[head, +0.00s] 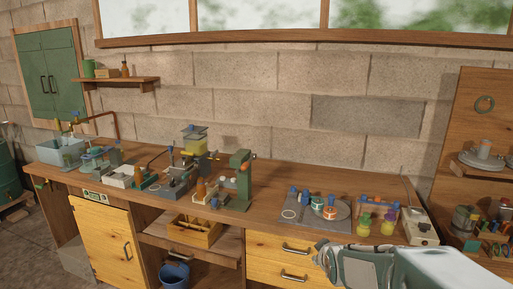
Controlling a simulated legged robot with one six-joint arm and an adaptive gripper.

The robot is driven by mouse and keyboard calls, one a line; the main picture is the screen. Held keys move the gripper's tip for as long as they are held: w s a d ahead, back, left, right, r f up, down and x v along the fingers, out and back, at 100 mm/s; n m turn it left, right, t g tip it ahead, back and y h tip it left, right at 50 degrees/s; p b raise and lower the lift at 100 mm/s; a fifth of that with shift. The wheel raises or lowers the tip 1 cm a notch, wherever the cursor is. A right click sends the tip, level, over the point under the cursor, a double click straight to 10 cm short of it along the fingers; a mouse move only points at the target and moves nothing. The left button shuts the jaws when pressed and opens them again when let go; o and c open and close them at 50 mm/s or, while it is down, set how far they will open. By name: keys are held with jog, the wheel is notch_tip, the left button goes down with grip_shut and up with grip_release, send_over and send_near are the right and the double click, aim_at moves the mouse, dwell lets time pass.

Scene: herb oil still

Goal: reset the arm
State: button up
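My arm (410,268) comes in at the lower right of the head view, in front of the workbench (280,182). My gripper (328,262) is at its left end, pointing left, in front of the drawers. It is small and seen from the side, so I cannot tell whether its fingers are open or shut. I see nothing clearly held in it. The gripper appears apart from the things on the bench top.
The bench carries several devices, among them a green press (243,178), a grey mat (300,207) with small parts, and yellow-green jars (364,224). A wooden shelf unit (478,120) stands at right.

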jog(key=s+a+r+m+g, duration=0.1)
jog(key=s+r+m+g, duration=0.1)
jog(key=s, duration=1.1)
jog(key=s+r+m+g, duration=0.2)
jog(key=s+r+m, duration=0.1)
jog(key=s, duration=1.1)
jog(key=shift+s+a+r+m+g, duration=0.3)
jog(key=shift+a+r+m+g, duration=0.1)
jog(key=shift+m, duration=0.5)
